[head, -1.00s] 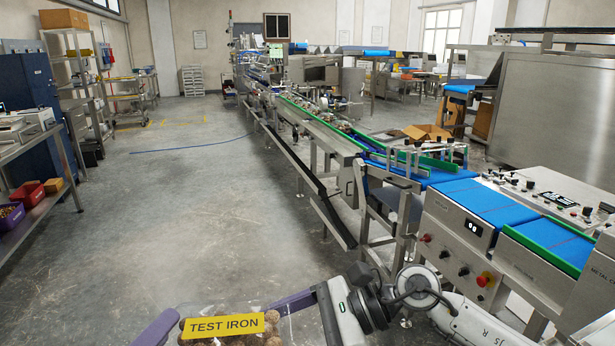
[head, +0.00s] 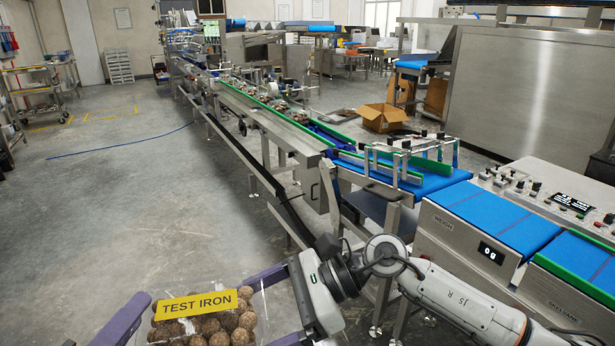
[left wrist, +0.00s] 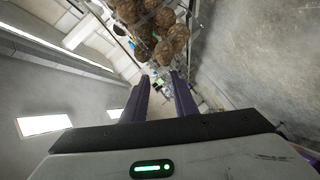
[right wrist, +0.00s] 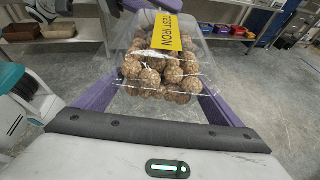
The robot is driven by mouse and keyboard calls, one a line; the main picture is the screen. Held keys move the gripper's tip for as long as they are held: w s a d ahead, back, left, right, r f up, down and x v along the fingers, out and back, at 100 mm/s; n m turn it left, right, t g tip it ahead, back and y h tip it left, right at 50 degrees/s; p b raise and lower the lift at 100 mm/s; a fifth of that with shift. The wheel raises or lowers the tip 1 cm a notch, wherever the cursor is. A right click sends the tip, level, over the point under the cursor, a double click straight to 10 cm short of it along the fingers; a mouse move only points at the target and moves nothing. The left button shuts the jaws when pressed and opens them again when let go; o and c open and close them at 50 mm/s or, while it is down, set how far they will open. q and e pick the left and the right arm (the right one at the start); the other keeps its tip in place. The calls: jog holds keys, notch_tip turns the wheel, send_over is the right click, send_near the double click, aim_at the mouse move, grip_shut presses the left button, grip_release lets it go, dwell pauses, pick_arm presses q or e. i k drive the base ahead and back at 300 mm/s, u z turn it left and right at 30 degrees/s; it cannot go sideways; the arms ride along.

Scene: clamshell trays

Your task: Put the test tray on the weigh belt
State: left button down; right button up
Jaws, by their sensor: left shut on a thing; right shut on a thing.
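The test tray is a clear clamshell full of brown balls with a yellow TEST IRON label (head: 197,307), low in the head view. It also shows in the right wrist view, where its clear wall (right wrist: 203,62) lies between my right gripper's fingers. My right gripper (head: 272,308) is shut on the tray's right end. My left gripper (head: 120,325) is at its left end, only a purple finger showing in the head view; the left wrist view shows its fingers (left wrist: 165,80) shut at the tray. The weigh belt (head: 495,213) is blue and bare, right of the tray, above a WEIGH panel.
A second blue belt (head: 590,262) with a green rail adjoins the weigh belt on the right. The long conveyor line (head: 285,130) runs away behind. A cardboard box (head: 382,117) lies on the floor beyond. The grey floor (head: 150,200) at left is open.

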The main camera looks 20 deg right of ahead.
aim_at(479, 206)
jog(key=z, duration=0.35)
jog(key=i, duration=1.3)
jog(key=z, duration=1.25)
jog(key=i, duration=1.1)
jog(key=z, duration=0.75)
jog(key=i, duration=0.3)
jog(key=z, duration=0.15)
